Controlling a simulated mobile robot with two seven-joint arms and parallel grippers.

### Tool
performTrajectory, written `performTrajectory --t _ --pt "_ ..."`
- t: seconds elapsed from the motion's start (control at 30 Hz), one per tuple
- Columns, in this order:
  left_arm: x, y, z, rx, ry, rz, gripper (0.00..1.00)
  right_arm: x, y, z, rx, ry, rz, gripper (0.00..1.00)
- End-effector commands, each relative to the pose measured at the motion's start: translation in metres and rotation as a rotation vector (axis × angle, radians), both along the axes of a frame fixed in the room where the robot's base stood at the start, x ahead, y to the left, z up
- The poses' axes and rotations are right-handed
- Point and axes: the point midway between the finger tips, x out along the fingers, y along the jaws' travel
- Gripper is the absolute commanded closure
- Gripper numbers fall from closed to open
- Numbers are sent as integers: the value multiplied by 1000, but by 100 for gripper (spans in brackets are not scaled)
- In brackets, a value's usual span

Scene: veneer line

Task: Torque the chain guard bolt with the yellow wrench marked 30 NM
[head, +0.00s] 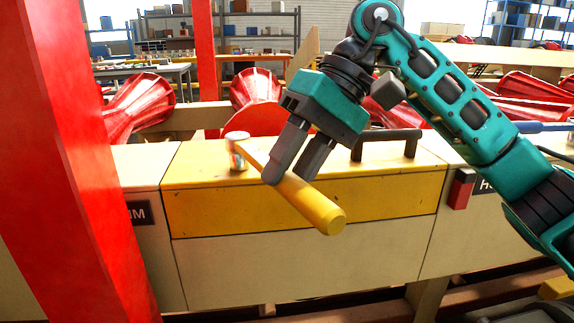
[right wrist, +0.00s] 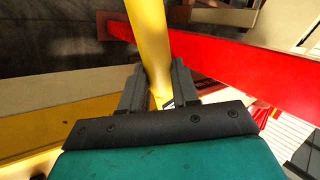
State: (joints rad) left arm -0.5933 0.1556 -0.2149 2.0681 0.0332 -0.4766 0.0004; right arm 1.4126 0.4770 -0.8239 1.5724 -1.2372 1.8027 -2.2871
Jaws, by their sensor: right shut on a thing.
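My right gripper (head: 291,172) is shut on the yellow wrench (head: 318,206), around its handle. The wrench slants over the chain guard (head: 300,212), a yellow-topped cover with a dark handle. The wrench's thick end points toward me, past the guard's front edge. Its far end meets a small round metal head (head: 237,150) on the guard's top left; the bolt itself cannot be made out there. The right wrist view shows the yellow handle (right wrist: 149,45) between the fingers (right wrist: 157,88). No 30 NM marking is readable. My left gripper is out of view.
A red post (head: 85,150) stands close at the left. A dark bar handle (head: 388,136) rises from the guard, right of my gripper. Red rollers (head: 140,100) lie behind. A blue bar (head: 540,127) shows at far right.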

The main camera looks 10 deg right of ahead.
Motion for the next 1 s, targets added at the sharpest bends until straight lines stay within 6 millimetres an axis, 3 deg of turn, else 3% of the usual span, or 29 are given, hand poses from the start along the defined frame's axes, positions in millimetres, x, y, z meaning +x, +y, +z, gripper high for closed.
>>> performTrajectory --t 0.27,1.0 --pt "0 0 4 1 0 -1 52 0 0 7 3 -3 0 100" --pt "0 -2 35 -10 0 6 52 0 1 50 2 -3 0 100"
